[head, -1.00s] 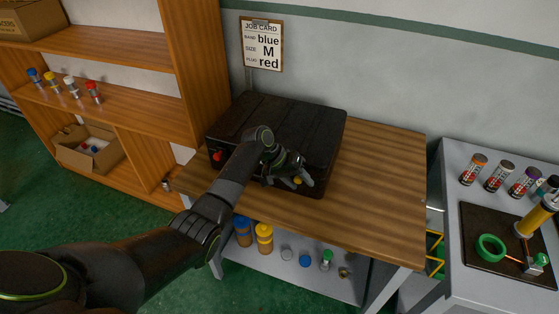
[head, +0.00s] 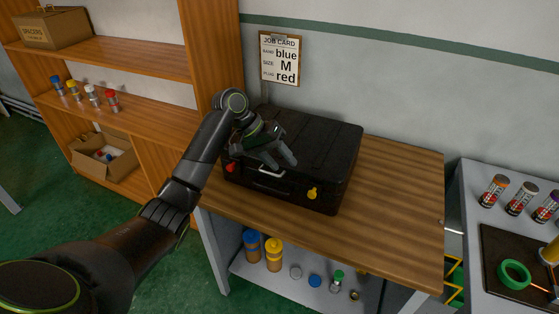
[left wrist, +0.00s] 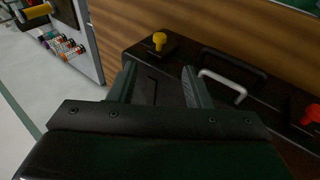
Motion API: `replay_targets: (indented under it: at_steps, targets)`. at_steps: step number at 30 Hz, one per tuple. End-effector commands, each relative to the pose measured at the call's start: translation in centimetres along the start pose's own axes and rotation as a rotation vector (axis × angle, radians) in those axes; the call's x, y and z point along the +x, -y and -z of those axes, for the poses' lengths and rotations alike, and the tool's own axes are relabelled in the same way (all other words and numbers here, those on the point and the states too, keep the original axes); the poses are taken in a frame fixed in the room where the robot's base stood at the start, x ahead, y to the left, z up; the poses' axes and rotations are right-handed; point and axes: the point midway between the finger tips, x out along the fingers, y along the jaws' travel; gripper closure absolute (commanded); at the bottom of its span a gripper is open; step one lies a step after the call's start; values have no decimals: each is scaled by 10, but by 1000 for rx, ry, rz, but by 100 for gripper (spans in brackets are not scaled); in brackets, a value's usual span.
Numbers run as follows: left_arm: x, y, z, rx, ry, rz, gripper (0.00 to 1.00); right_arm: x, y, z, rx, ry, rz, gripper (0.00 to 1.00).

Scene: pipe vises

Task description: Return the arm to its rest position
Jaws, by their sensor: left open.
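My left arm reaches in from the left in the head view. My left gripper (head: 283,158) is open and empty, above the front part of a closed black case (head: 315,145) on the wooden table. The case has a red latch (head: 232,167), a yellow latch (head: 312,193) and a pale handle (head: 266,172) on its front. In the left wrist view the open fingers (left wrist: 160,85) point toward the case (left wrist: 180,62). The yellow latch (left wrist: 159,40), the pale handle (left wrist: 222,84) and the red latch (left wrist: 310,114) show there. My right gripper is not seen.
A wooden shelf unit (head: 130,62) stands at the left with small bottles and boxes. A grey bench (head: 468,190) at the right holds cans and a green ring (head: 514,274). A job card (head: 280,60) hangs on the wall. The table's right part (head: 400,190) is clear.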

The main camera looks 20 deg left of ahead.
Motion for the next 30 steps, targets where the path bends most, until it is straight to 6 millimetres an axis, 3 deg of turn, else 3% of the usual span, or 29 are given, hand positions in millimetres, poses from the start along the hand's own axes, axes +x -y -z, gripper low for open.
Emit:
replay_targets:
  at_steps: [11,16,20,24,30]
  targets:
    - [0,0,0,0,-1,0,55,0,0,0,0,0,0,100]
    - [19,16,-18,7,-3,33,55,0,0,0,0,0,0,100]
    - [50,44,-57,26,-13,101,55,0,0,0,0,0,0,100]
    - [79,74,-111,52,-34,187,55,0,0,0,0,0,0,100]
    - [99,107,-189,84,-70,309,55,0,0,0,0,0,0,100]
